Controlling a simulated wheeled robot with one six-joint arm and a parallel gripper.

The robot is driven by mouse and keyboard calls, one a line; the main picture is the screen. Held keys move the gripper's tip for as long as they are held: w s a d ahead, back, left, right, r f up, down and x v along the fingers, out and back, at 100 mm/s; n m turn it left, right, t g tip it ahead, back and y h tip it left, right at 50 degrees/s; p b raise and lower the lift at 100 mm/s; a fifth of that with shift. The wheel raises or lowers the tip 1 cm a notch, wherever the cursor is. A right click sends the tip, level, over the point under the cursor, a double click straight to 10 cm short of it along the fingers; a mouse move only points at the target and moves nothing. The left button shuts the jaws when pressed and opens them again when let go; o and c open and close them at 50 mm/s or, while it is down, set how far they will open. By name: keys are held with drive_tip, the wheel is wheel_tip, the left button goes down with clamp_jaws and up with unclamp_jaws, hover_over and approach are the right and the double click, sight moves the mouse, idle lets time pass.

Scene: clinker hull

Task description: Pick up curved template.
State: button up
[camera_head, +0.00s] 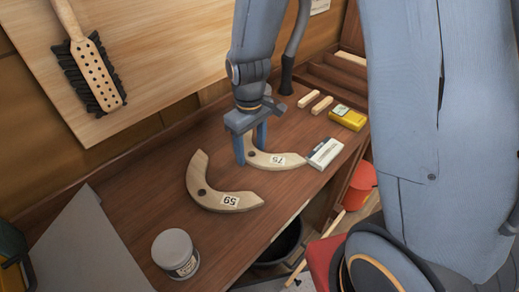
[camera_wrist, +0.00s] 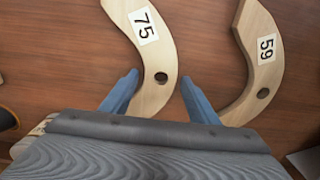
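Two pale wooden curved templates lie flat on the brown bench. The one labelled 75 (camera_head: 267,159) is under my gripper (camera_head: 251,143); the one labelled 59 (camera_head: 211,193) lies to its left and nearer. In the wrist view my gripper (camera_wrist: 158,94) is open, its two blue fingers on either side of the 75 template (camera_wrist: 155,60), close to its round hole. The 59 template (camera_wrist: 262,50) is just right of the right finger. I cannot tell whether the fingers touch the 75 template. Part of it is hidden behind my gripper.
A white-and-grey box (camera_head: 325,153) is close right of the 75 template. A yellow box (camera_head: 348,118) and small wooden blocks (camera_head: 314,102) lie behind. A grey tin (camera_head: 175,253) stands at front left. A brush (camera_head: 91,72) hangs on the board. A red bucket (camera_head: 359,186) is below.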

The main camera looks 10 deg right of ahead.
drive_tip(key=c, duration=1)
drive_tip(key=shift+o, duration=0.2)
drive_tip(key=shift+r+b, duration=0.8)
drive_tip(key=shift+r, duration=4.2)
drive_tip(key=shift+c, duration=0.7)
